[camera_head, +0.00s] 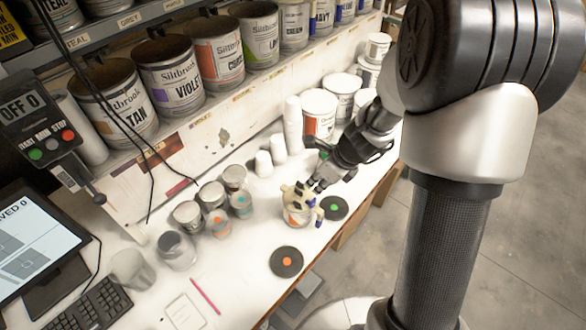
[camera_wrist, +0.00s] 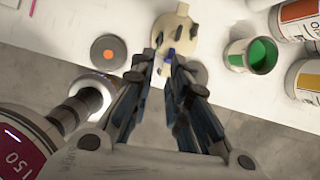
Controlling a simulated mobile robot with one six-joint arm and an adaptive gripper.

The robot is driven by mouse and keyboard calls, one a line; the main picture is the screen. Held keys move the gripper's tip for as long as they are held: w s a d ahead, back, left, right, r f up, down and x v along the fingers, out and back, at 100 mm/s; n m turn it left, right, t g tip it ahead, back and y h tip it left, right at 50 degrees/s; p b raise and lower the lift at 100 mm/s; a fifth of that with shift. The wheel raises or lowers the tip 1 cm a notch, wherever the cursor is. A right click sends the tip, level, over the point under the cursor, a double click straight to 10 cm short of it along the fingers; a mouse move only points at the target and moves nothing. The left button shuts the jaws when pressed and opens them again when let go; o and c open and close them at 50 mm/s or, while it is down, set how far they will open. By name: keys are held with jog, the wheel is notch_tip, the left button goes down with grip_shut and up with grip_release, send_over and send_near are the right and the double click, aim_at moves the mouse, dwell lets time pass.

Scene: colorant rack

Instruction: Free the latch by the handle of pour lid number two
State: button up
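A cream pour lid (camera_head: 299,194) with dark and blue fittings sits on a small can (camera_head: 296,214) near the bench's front edge. No number is readable on it. The lid also shows in the wrist view (camera_wrist: 181,36), top centre, with a small blue part (camera_wrist: 168,56) on its near side. My gripper (camera_head: 318,186) is just beside and above the lid in the head view. In the wrist view my gripper (camera_wrist: 165,60) has its fingertips apart, with the blue part appearing between them. Whether they touch it is unclear.
A dark disc with an orange dot (camera_head: 286,262) and one with a green dot (camera_head: 334,208) lie nearby. Several small cans (camera_head: 213,195) stand left of the lid. White tubs (camera_head: 319,110) and cups stand behind. An open can of green paint (camera_wrist: 251,55) shows in the wrist view.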

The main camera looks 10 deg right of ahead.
aim_at(297, 202)
jog(key=b+x, duration=0.6)
jog(key=x, duration=1.1)
jog(key=shift+f, duration=0.3)
jog(key=shift+c, duration=0.6)
grip_shut()
